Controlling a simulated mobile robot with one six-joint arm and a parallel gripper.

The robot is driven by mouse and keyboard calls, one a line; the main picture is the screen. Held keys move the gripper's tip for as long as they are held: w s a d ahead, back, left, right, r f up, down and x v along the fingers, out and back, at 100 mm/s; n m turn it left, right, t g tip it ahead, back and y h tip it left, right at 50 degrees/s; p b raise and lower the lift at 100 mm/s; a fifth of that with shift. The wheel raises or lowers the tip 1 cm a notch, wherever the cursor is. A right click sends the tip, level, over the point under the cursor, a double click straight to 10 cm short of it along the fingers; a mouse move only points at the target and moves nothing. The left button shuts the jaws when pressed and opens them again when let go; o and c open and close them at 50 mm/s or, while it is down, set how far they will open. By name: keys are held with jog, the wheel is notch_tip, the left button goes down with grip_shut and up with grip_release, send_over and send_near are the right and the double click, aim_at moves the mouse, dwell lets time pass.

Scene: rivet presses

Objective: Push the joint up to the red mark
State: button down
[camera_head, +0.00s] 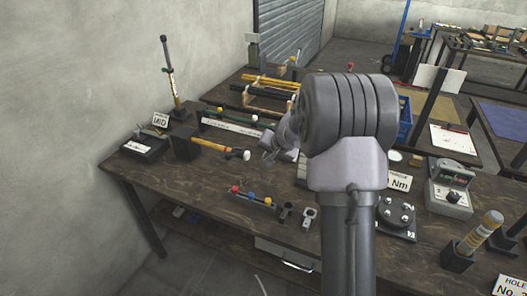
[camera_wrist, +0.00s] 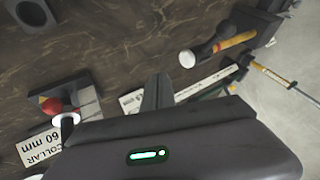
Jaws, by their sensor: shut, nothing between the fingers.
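My gripper (camera_head: 270,153) is shut and empty above the workbench, left of my large grey arm joint; its fingers (camera_wrist: 158,92) show at the middle of the wrist view. Just left of it in the head view, an orange rod (camera_head: 213,147) sticks out of a dark block (camera_head: 187,146), with a dark piece and a white round end (camera_head: 246,155). The wrist view shows the rod (camera_wrist: 238,40) and white end (camera_wrist: 187,59) too, apart from the fingers. I cannot tell for certain which piece is the joint. No red mark is readable on the rod.
A long white label strip (camera_head: 230,126) lies behind the rod. A rack with red, blue and yellow knobs (camera_head: 252,196) stands at the front edge. The wrist view shows a red ball (camera_wrist: 51,105) by a collar sign (camera_wrist: 38,147). Bare bench (camera_head: 190,182) lies front left.

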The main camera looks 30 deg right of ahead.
aim_at(246, 153)
jog(key=w+a+f, duration=0.2)
jog(key=w+f, duration=0.1)
jog(key=w, duration=0.2)
jog(key=shift+w+a, duration=0.3)
jog(key=shift+w, duration=0.05)
jog(key=shift+f, duration=0.1)
jog(key=shift+w+a+p, duration=0.85)
jog(key=shift+w+p, duration=0.25)
jog(key=shift+p, duration=0.1)
